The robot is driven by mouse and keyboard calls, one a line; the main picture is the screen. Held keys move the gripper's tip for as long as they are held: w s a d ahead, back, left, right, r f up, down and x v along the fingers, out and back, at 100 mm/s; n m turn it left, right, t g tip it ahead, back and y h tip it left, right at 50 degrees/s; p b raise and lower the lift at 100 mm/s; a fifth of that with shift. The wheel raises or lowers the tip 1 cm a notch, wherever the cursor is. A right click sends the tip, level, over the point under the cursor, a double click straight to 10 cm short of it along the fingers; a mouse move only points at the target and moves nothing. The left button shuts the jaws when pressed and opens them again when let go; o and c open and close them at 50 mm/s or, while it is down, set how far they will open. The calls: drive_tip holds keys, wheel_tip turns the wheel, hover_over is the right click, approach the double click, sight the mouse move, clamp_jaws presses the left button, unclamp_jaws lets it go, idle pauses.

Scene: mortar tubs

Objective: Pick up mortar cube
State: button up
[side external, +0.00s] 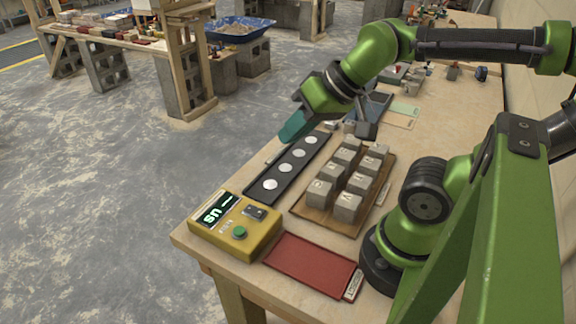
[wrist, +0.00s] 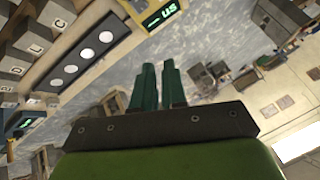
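Several grey mortar cubes (side external: 346,207) stand in two rows on a brown wooden tray (side external: 318,219), right of the middle in the side view. Dark letters show on some tops. In the wrist view, cubes (wrist: 40,38) show at the upper left. My gripper (side external: 291,130), with teal fingers, is in the air left of the cubes, near the far end of a black strip with white discs, and tilted. In the wrist view the fingers (wrist: 159,72) stand slightly apart with nothing seen between them. No cube is in contact with the gripper.
The black strip (side external: 256,196) lies left of the tray. A yellow box (side external: 236,228) with a lit display and green button stands at the near corner. A red tray (side external: 312,265) lies at the front. Dark and small items (side external: 366,130) lie beyond the cubes.

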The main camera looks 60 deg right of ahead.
drive_tip(key=o, duration=1)
drive_tip(key=shift+c, duration=0.2)
drive_tip(key=n+g+h, duration=0.2)
drive_tip(key=n+g, duration=0.3)
drive_tip(key=g, duration=0.2)
hover_over(319, 187)
wheel_tip(319, 187, down, 7)
wheel_tip(319, 187, down, 16)
drive_tip(key=shift+f, duration=0.15)
